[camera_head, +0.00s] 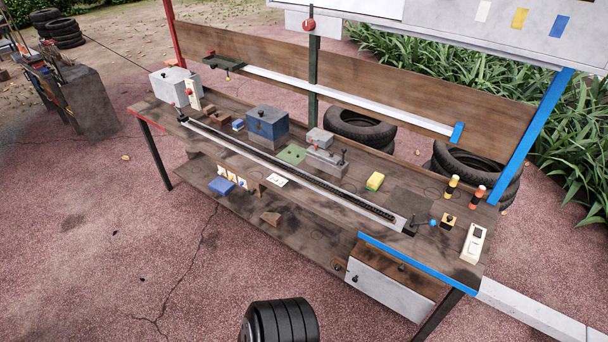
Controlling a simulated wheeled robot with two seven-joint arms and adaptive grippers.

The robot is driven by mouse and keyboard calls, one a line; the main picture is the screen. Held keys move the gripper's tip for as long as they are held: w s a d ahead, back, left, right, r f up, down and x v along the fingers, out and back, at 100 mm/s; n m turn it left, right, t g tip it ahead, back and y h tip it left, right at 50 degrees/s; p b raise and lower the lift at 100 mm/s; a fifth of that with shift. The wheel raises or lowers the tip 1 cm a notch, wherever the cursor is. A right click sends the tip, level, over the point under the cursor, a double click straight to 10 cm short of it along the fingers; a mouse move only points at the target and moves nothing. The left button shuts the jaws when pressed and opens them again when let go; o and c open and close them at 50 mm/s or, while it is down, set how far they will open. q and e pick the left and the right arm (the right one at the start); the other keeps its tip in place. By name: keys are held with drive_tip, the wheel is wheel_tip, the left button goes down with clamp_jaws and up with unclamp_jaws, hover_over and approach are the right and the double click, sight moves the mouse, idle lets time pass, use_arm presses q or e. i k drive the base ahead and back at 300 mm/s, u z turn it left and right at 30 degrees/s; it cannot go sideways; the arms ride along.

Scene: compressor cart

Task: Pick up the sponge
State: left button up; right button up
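The sponge (375,181) is a small yellow block with a green side. It lies on the wooden workbench top (340,196), right of the middle, behind the long black chain-like strip in its rail. Nothing touches it from above. Neither my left gripper nor my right gripper shows in the head view.
A grey metal fixture (325,160) stands left of the sponge, and a blue box (267,126) is farther left. Yellow-black (452,187) and red-black (478,197) cylinders stand to its right. A low wooden back board (350,85) runs behind the bench.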

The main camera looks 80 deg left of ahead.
sight(376, 180)
drive_tip(key=u, duration=2.1)
